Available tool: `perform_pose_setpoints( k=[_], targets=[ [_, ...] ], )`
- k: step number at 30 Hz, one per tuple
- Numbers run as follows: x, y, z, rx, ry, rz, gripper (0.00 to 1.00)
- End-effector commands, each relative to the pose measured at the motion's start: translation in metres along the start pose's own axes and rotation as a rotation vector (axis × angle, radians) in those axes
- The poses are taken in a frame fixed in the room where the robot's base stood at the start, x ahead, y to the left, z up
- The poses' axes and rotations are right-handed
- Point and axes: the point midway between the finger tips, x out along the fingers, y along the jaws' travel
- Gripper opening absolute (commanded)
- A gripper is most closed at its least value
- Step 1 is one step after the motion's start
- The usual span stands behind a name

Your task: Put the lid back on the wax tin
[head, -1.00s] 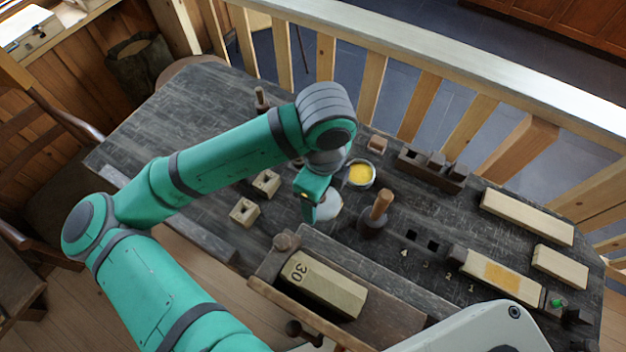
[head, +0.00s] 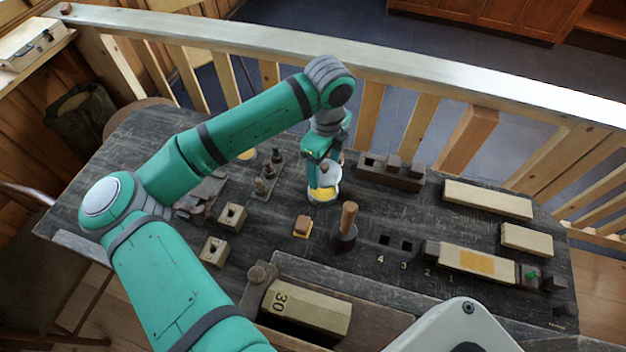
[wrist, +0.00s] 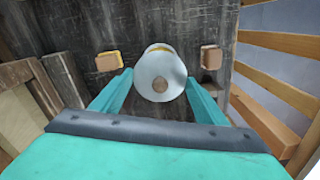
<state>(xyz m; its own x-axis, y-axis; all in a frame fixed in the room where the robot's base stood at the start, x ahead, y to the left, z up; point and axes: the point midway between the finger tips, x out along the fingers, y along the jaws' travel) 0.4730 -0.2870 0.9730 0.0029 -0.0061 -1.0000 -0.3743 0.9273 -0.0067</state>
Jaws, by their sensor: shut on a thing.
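The wax tin (head: 321,197) stands open on the dark bench, with yellow wax showing in its mouth. My gripper (head: 328,166) is over the tin, shut on the pale round lid (head: 331,173). In the head view the lid appears just above the tin's back part, leaving the near wax uncovered. In the wrist view the lid (wrist: 160,72) sits between the two fingers, its brown knob towards me. It hides most of the tin there; a thin yellow strip shows past its far edge. Whether the lid touches the rim is unclear.
A wooden-handled tool (head: 346,228) stands close to the tin's near right. A small wooden block (head: 302,227) lies in front of it. A dark slotted rack (head: 391,174) is behind right, beside the railing. Pale planks (head: 487,199) lie further right.

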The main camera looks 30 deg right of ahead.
Motion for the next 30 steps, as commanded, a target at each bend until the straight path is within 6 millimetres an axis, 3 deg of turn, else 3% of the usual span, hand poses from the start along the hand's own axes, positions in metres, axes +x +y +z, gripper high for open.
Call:
perform_pose_setpoints(
  k=[21,30],
  targets=[
    [0.052,0.0,0.0,-0.002,0.002,0.0,0.46],
    [0.063,0.0,0.0,0.0,0.001,0.0,0.46]
  ],
)
